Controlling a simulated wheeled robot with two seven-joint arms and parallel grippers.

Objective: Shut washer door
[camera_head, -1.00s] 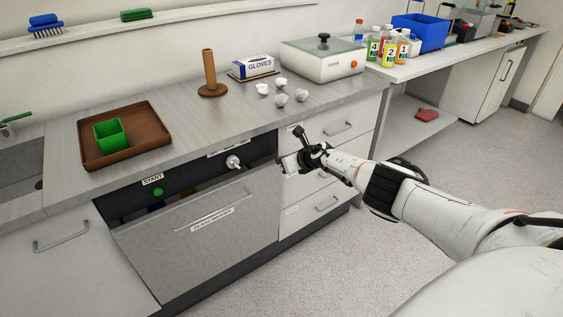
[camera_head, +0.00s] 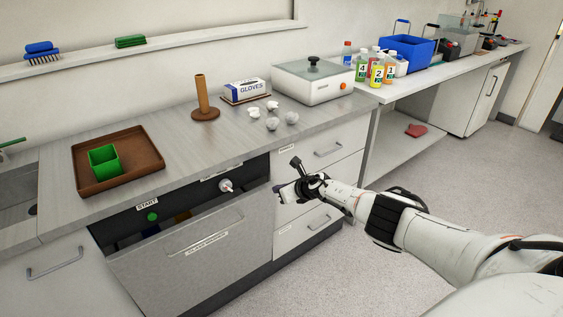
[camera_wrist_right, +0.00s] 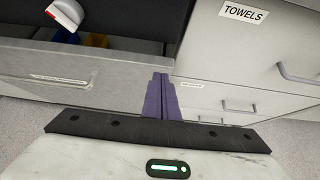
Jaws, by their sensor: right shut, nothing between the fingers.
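The washer door (camera_head: 200,250) is a grey metal panel with a handle and a label under the counter. Its top edge stands out from the dark control panel (camera_head: 160,207), leaving a gap with yellow and blue items partly visible inside. My right gripper (camera_head: 282,191) is in front of the drawers, just right of the door. In the right wrist view my right gripper's purple fingers (camera_wrist_right: 161,97) are shut and empty, near the right end of the door's top edge (camera_wrist_right: 75,70). I cannot tell whether they touch it. My left gripper is not in view.
Drawers (camera_head: 322,150) with handles stand right of the washer. A knob (camera_head: 226,185) and a green start button (camera_head: 152,216) are on the panel. The counter above holds a brown tray (camera_head: 85,183), a wooden post and a glove box. The floor in front is clear.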

